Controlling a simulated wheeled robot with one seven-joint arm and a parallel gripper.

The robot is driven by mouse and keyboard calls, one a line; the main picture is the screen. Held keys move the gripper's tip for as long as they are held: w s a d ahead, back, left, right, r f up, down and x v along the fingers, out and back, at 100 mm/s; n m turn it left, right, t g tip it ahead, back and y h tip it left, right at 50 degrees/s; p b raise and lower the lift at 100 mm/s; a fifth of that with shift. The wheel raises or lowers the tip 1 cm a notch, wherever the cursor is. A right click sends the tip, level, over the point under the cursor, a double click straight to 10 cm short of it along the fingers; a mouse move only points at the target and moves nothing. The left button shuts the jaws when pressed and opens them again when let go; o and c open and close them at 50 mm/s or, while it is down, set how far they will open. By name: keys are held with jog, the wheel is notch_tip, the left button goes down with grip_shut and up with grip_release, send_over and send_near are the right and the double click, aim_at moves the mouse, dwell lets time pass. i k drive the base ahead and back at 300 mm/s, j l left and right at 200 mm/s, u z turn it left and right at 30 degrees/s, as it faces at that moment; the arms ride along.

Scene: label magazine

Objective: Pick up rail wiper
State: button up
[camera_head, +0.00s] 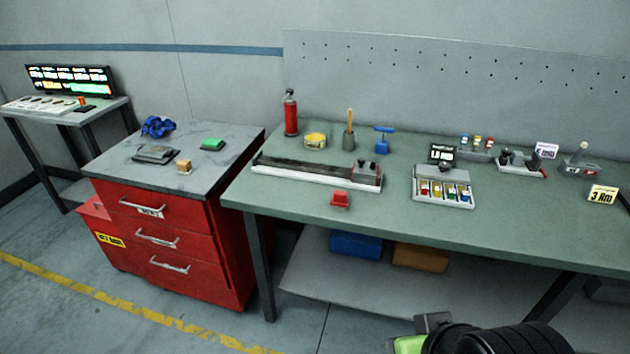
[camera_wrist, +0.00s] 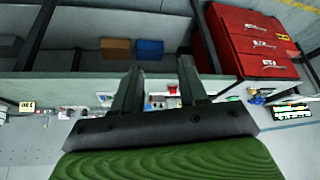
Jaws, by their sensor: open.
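A small red block with a wider base (camera_head: 340,199) sits on the green workbench (camera_head: 290,205) near its front edge, in front of a long dark rail on a pale base (camera_head: 310,174). It may be the rail wiper, but I cannot tell for sure. A blue T-handled tool (camera_head: 383,138) stands behind the rail's right end. In the wrist view, my gripper (camera_wrist: 158,75) has its two dark fingers apart with nothing held between them. Bench items show small and blurred beyond the fingers. In the head view, my arm is low at the bottom, in front of the bench and apart from its items.
A red extinguisher (camera_head: 291,113), yellow tin (camera_head: 316,140) and brush pot (camera_head: 349,139) stand behind the rail. A tray of coloured parts (camera_head: 442,187) lies to the right. A red drawer cabinet (camera_head: 165,236) stands left. Bare bench top surrounds the red block.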

aim_at(340, 201)
jog(key=i+j+u, duration=0.1)
jog(key=i+j, duration=0.15)
jog(key=i, duration=0.15)
jog(key=i+j, duration=0.2)
jog(key=i, duration=0.2)
jog(key=i+j+u, duration=0.15)
jog(key=i, duration=0.25)
jog(key=i+j+u, duration=0.1)
jog(key=i+j, duration=0.15)
jog(key=i, duration=0.2)
